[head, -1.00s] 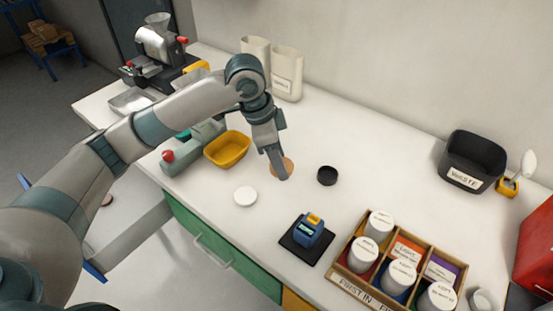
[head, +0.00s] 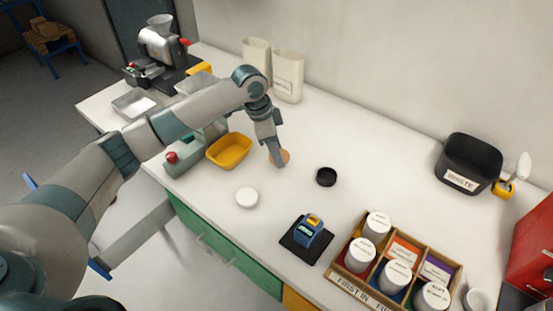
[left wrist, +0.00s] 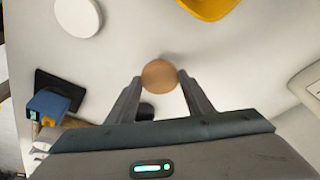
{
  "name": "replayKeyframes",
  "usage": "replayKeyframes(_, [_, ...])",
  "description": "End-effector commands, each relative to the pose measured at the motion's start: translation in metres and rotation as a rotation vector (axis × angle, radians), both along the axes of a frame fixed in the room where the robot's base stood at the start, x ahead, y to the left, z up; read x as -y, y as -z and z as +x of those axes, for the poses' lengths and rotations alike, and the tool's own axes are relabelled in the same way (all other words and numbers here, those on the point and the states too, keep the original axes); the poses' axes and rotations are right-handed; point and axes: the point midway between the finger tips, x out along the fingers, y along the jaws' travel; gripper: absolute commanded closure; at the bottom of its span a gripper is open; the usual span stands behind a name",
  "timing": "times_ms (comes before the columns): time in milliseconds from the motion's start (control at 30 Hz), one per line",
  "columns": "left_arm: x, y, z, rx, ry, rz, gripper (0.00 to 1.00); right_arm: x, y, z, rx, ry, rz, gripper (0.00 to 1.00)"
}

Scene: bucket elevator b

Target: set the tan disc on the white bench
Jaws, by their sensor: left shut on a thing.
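The tan disc (head: 283,157) is at the middle of the white bench (head: 350,135), left of a black round piece (head: 326,177). My left gripper (head: 275,161) is shut on the disc and partly hides it in the head view. In the left wrist view the tan disc (left wrist: 159,75) sits between the two fingertips (left wrist: 160,80). I cannot tell whether the disc touches the bench top or is slightly above it. My right gripper is not in view.
A yellow tray (head: 229,151) and a white disc (head: 247,197) lie nearby on the left. A blue device (head: 307,231) stands on a black pad in front. A wooden box (head: 345,286) of jars and a black waste bin (head: 470,163) are to the right.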

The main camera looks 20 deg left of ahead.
Motion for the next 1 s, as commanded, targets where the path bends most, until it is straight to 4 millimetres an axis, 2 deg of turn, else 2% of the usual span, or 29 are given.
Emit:
replayKeyframes(133, [0.0, 0.007, 0.0, -0.002, -0.002, 0.0, 0.77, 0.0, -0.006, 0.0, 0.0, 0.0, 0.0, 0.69])
replayKeyframes(400, [-0.001, 0.037, -0.001, -0.001, -0.002, 0.002, 0.77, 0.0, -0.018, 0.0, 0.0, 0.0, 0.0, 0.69])
replayKeyframes(800, [0.0, 0.042, 0.0, 0.001, 0.0, 0.0, 0.77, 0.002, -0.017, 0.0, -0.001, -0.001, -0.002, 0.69])
replayKeyframes(833, [0.0, 0.042, 0.0, 0.001, 0.0, 0.0, 0.48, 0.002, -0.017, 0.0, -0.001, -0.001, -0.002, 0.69])
replayKeyframes(867, [0.0, 0.042, 0.0, 0.001, 0.0, 0.0, 0.41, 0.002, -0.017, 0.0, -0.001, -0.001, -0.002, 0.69])
replayKeyframes(900, [0.0, 0.042, 0.0, 0.001, 0.0, 0.0, 0.34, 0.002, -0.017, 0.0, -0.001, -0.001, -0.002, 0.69])
replayKeyframes(1000, [0.0, 0.042, -0.001, 0.001, 0.0, 0.0, 0.34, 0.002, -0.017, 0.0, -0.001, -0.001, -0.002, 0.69])
